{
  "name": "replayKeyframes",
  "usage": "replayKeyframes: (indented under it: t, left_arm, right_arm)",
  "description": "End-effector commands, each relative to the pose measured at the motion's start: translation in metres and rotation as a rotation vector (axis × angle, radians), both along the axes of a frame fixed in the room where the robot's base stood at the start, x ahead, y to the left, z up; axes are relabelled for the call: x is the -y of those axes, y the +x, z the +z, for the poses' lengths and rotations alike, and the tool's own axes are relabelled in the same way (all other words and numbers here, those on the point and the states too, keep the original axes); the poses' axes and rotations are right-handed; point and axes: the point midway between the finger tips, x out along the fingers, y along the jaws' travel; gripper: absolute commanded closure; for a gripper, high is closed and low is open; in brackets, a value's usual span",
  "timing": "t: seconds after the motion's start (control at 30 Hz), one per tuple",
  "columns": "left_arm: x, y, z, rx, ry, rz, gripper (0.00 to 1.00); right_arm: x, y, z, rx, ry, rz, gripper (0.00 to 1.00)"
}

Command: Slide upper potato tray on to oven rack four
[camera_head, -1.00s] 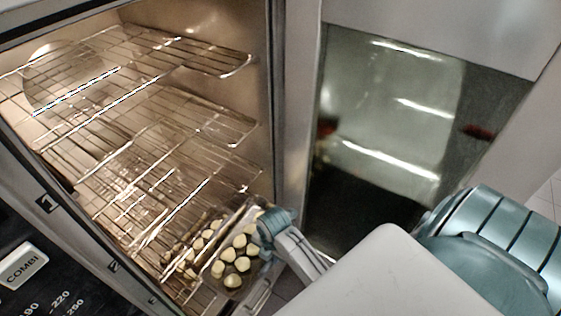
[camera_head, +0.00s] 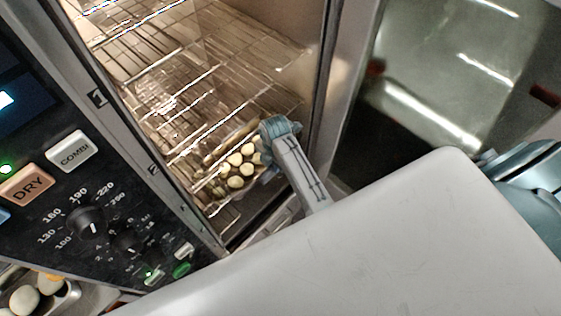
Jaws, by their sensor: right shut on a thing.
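The potato tray (camera_head: 213,208) is a shallow metal tray holding several pale, round potatoes (camera_head: 236,168). It is low in the open oven, near the opening, with rack wires over its far left part. My right gripper (camera_head: 268,146) is at the tray's right edge, shut on it, and partly hides that side. Wire oven racks (camera_head: 190,75) are stacked above and behind the tray. I cannot tell which rack level the tray rests on. My left gripper is not in view.
The oven's control panel (camera_head: 70,215) is at the left, and its front frame (camera_head: 130,130) carries labels 1 and 2. The oven's right side post (camera_head: 345,80) stands close to my right gripper. Another tray (camera_head: 68,297) with pale round items shows at the bottom left.

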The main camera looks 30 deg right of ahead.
Motion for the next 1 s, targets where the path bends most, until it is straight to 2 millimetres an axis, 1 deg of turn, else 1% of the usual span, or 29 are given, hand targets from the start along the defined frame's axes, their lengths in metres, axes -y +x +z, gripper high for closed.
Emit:
replayKeyframes:
  t: [0.03, 0.17, 0.2, 0.3, 0.5, 0.7, 0.97, 1.0]
  left_arm:
    - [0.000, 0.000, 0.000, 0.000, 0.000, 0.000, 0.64]
    - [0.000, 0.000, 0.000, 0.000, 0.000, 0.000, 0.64]
    - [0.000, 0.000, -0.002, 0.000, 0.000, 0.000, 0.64]
    - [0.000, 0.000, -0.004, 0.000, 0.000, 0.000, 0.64]
    - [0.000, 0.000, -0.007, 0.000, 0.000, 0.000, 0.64]
    - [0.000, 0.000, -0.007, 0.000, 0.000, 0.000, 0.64]
    - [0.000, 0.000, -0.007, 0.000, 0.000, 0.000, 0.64]
    - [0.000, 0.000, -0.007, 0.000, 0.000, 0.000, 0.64]
  right_arm:
    - [-0.002, 0.008, 0.002, 0.006, 0.002, 0.000, 1.00]
    - [-0.008, 0.021, 0.002, 0.006, 0.002, 0.000, 1.00]
    - [-0.007, 0.018, -0.006, 0.001, 0.001, 0.000, 1.00]
    - [-0.007, 0.018, -0.016, 0.002, 0.001, 0.000, 1.00]
    - [-0.006, 0.018, -0.029, 0.004, 0.000, 0.000, 1.00]
    - [-0.007, 0.018, -0.035, 0.004, 0.001, 0.000, 1.00]
    - [-0.006, 0.018, -0.035, 0.004, 0.000, 0.000, 1.00]
    - [-0.006, 0.018, -0.035, 0.004, 0.000, 0.000, 0.72]
